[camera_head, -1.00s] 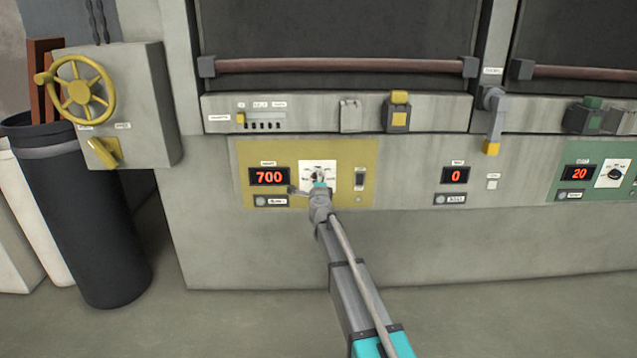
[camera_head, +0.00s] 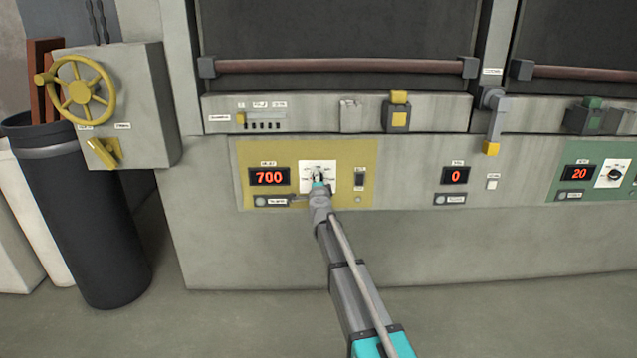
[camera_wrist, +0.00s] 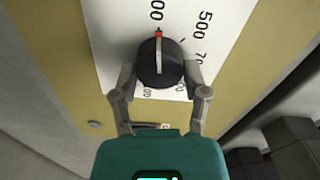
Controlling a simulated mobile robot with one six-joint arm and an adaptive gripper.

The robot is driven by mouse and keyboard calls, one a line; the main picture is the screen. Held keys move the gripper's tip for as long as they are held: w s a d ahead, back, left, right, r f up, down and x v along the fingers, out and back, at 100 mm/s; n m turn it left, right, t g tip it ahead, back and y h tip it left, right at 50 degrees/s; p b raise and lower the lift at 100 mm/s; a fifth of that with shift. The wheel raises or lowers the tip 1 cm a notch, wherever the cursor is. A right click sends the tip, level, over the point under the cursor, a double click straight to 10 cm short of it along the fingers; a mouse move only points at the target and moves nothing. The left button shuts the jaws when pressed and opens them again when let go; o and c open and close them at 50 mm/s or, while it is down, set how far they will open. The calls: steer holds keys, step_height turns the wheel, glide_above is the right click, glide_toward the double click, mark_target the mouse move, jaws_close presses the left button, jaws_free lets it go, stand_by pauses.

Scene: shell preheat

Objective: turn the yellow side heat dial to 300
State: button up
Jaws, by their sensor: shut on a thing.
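The yellow side heat dial is a round black knob (camera_wrist: 160,62) with a red pointer mark, on a white scale plate (camera_head: 330,166) in the yellow panel (camera_head: 345,150). In the wrist view the red mark faces the top, toward a number ending in "00" whose first digit is cut off. "500" stands to its right. The red display (camera_head: 269,177) beside the dial reads 700. My gripper (camera_wrist: 161,78) is shut on the knob, one finger on each side. In the head view my gripper (camera_head: 319,184) covers the lower part of the dial.
A dark switch (camera_head: 360,180) sits right of the dial on the yellow panel. A grey lever with a yellow end (camera_head: 491,148) hangs further right. A grey panel display (camera_head: 455,176) reads 0, and a green panel display (camera_head: 579,173) reads 20. A yellow handwheel (camera_head: 80,92) is at left.

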steer(key=o, duration=1.2)
steer(key=shift+c, duration=0.2)
steer(key=s, duration=1.2)
